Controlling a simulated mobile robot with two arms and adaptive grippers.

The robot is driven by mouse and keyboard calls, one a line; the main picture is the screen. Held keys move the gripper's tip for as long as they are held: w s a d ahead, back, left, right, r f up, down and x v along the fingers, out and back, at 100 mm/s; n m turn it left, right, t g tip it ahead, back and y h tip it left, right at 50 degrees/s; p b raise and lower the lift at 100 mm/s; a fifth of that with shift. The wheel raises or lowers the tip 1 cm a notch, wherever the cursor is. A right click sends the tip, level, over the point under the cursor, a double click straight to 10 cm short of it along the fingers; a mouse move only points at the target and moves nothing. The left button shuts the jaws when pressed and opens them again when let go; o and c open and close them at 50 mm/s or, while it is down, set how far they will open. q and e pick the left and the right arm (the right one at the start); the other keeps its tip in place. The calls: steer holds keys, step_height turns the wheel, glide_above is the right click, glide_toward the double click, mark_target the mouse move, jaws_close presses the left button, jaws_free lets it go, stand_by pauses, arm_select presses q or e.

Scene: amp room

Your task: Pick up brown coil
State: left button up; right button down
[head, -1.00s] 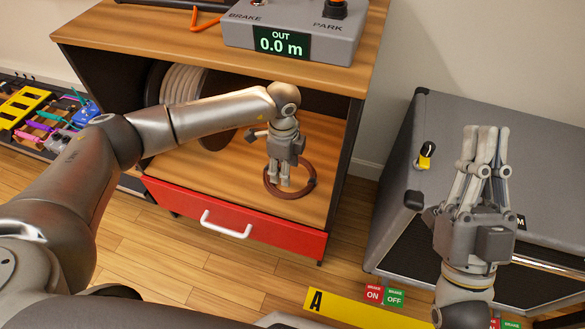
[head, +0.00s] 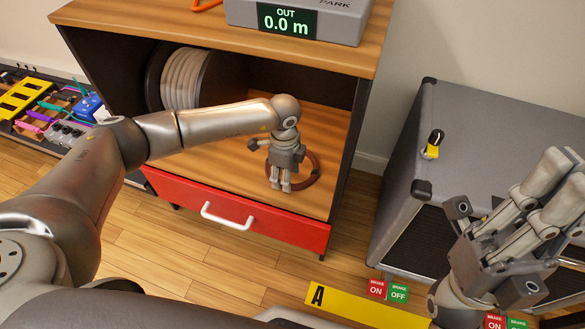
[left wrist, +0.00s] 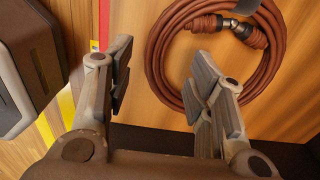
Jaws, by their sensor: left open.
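The brown coil (head: 315,167) lies flat on the wooden shelf inside the cabinet, partly hidden by my left gripper (head: 281,187) in the head view. My left gripper points down over the coil's left side. In the left wrist view the coil (left wrist: 171,66) is a ring of reddish-brown cable with dark connectors, at the upper right. The open left gripper (left wrist: 160,82) has its right finger overlapping the coil's near edge; nothing is held. Whether it touches the coil, I cannot tell. My right gripper (head: 510,190) is open and empty, in front of the grey amp.
The cabinet's wooden top (head: 150,17) overhangs the shelf. A cable reel (head: 185,80) stands at the back left of the shelf. A red drawer (head: 240,215) is below. A grey amp (head: 490,120) stands to the right. A pedal board (head: 45,115) is at far left.

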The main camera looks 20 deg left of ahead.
arm_select(q)
step_height(320, 180, down, 4)
steer(key=shift+a+r+b, duration=0.15)
steer(key=shift+r+b, duration=0.1)
steer(key=shift+b, duration=0.3)
steer(key=shift+r, duration=0.1)
jaws_close()
